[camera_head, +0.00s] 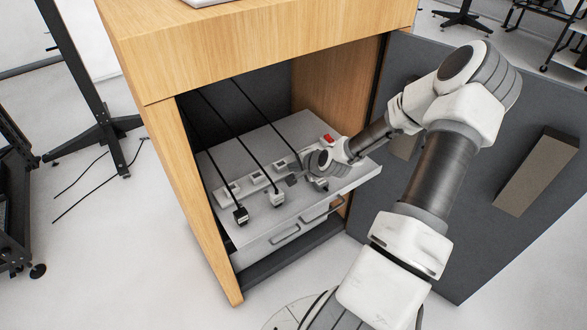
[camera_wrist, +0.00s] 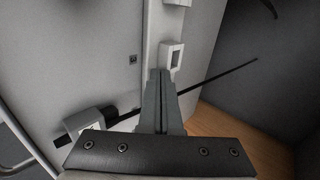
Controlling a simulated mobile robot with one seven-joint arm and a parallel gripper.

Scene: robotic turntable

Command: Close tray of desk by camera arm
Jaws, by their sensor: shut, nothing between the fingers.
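The desk's grey tray (camera_head: 262,142) is inside the wooden desk (camera_head: 250,50), with its front part standing out past the opening at the right. It carries a row of white sockets with black-corded plugs and a red switch (camera_head: 328,138). Two bar handles are on the front below its top. My gripper (camera_head: 292,180) is over the tray top near the socket row, shut and empty. In the wrist view my gripper (camera_wrist: 158,74) points along the white socket strip (camera_wrist: 172,56); the tray top (camera_wrist: 90,50) shows at the left. I cannot tell whether the fingers touch the tray.
An open grey door (camera_head: 460,190) with a brown block (camera_head: 537,172) stands at the right, behind my arm. A black cord (camera_wrist: 215,78) crosses the wrist view. A black stand (camera_head: 95,110) is at the left. The floor left of the desk is mostly clear.

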